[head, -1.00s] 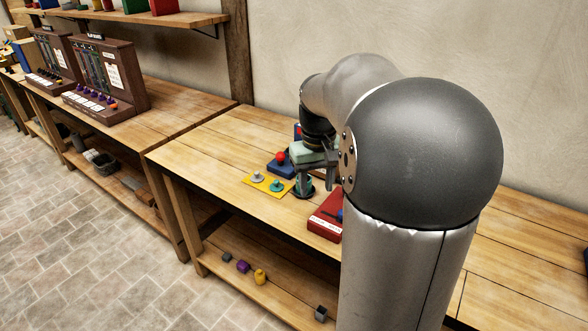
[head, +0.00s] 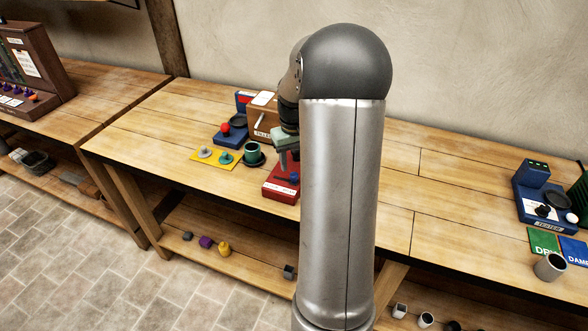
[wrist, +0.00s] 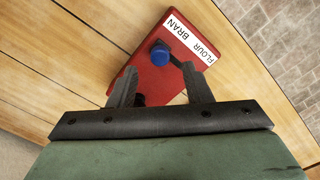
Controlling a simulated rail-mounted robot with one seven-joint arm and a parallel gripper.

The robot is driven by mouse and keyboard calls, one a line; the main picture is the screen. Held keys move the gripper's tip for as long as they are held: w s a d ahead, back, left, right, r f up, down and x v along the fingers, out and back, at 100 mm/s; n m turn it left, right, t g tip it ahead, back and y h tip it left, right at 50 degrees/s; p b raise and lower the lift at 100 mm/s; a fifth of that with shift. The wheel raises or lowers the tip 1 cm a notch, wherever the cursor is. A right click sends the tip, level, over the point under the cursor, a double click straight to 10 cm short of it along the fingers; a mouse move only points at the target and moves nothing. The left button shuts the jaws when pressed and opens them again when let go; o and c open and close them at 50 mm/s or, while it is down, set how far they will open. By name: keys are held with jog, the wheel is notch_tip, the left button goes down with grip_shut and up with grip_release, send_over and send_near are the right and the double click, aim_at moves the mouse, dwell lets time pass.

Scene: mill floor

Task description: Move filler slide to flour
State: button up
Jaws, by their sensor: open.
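The red box (head: 278,186) with a blue slide knob (head: 294,177) stands at the front of the bench in the head view. In the wrist view the red box (wrist: 155,82) carries a white label reading FLOUR and BRAN. The blue knob (wrist: 160,52) sits nearer the BRAN word, with a dark slot running from it toward the FLOUR side. My gripper (wrist: 160,72) is open and empty above the box, its two fingers apart on either side of the knob in this view. In the head view my gripper (head: 287,160) is partly hidden by my arm.
A green cup (head: 252,150) stands left of the red box. A blue tester (head: 532,198) stands far right. Bench between is clear.

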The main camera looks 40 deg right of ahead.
aim_at(294, 174)
jog(key=shift+f, duration=2.2)
